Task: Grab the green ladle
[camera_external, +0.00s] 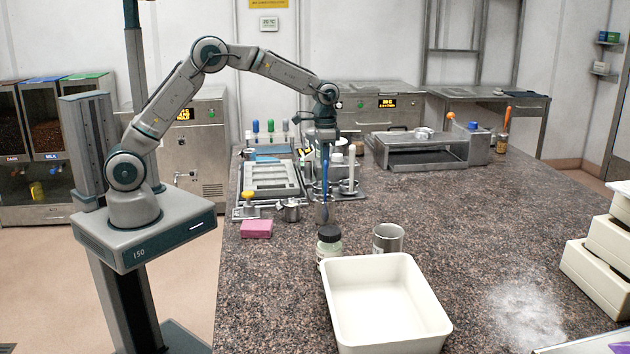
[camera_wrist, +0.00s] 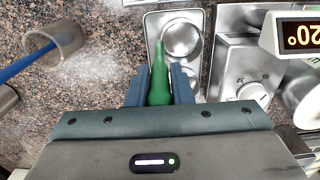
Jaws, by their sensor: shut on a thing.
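The green ladle (camera_wrist: 159,78) shows in the wrist view by its green handle, which stands between the two fingers of my gripper (camera_wrist: 160,88). The fingers are shut on the handle. The handle tapers away toward a steel tray with round wells (camera_wrist: 150,20); I cannot tell where the ladle's bowl is or whether it touches the tray. In the external view, my gripper (camera_external: 325,150) points down over the far part of the counter, and the green ladle cannot be made out there.
A blue-handled tool (camera_wrist: 28,62) leans in a clear cup (camera_wrist: 68,40) left of my gripper. A unit with an orange display (camera_wrist: 300,35) is close on the right. A white bin (camera_external: 388,343), a dark-lidded jar (camera_external: 329,242) and a metal cup (camera_external: 388,238) stand nearer the camera.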

